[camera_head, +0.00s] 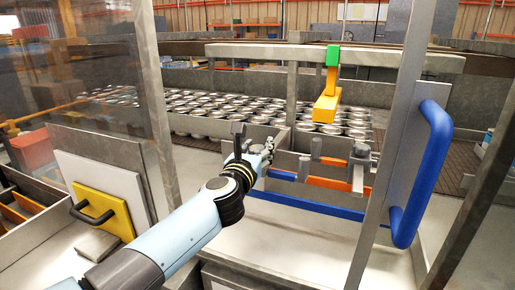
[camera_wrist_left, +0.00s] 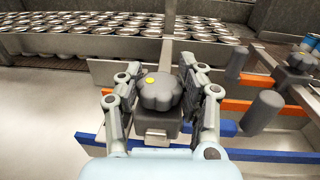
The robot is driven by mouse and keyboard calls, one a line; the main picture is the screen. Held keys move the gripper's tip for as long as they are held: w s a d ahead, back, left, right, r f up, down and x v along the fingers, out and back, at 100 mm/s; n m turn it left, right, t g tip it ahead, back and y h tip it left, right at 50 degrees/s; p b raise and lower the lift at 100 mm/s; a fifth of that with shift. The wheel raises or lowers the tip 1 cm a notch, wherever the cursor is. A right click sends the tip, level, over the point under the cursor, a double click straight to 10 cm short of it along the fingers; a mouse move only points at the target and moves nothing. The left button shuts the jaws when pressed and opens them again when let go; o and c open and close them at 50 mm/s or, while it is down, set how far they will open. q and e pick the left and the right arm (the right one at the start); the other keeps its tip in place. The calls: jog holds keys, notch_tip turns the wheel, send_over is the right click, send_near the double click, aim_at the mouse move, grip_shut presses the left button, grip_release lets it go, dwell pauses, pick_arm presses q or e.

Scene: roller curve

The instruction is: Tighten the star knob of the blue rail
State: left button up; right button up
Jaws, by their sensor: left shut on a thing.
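The star knob (camera_wrist_left: 160,92) is a dark grey lobed knob with a yellow dot on top, on a grey block. My left gripper (camera_wrist_left: 160,76) has a finger on each side of it and is shut on it. In the head view my left gripper (camera_head: 262,150) reaches in from the lower left, and its hand hides the knob. The blue rail (camera_head: 310,207) runs across the front of the conveyor; it also shows in the wrist view (camera_wrist_left: 262,156). My right gripper is in neither view.
A second grey knob (camera_head: 361,151) stands to the right, by an orange rail (camera_head: 328,183). Grey rollers (camera_wrist_left: 262,112) stand near it. Many cans (camera_head: 240,103) fill the conveyor behind. A door with a blue handle (camera_head: 425,170) stands at the right.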

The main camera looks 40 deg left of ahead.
pick_arm(q)
jog(key=shift+m+h, duration=0.3)
jog(key=shift+c, duration=0.5)
jog(key=m+h, duration=0.2)
jog(key=h, duration=0.1)
jog(key=m+t+h, duration=0.1)
jog(key=m+h, duration=0.1)
jog(key=h, duration=0.1)
jog(key=m+h+b, duration=0.1)
jog(key=m+h, duration=0.1)
jog(key=h, duration=0.1)
jog(key=shift+b, duration=0.3)
jog(key=shift+m+g+h+b, duration=0.6)
jog(key=shift+m+h+b, duration=0.15)
jog(key=shift+h, duration=0.55)
jog(key=shift+r, duration=0.1)
jog(key=o, duration=1.2)
jog(key=shift+o, duration=0.2)
jog(key=shift+s, duration=0.1)
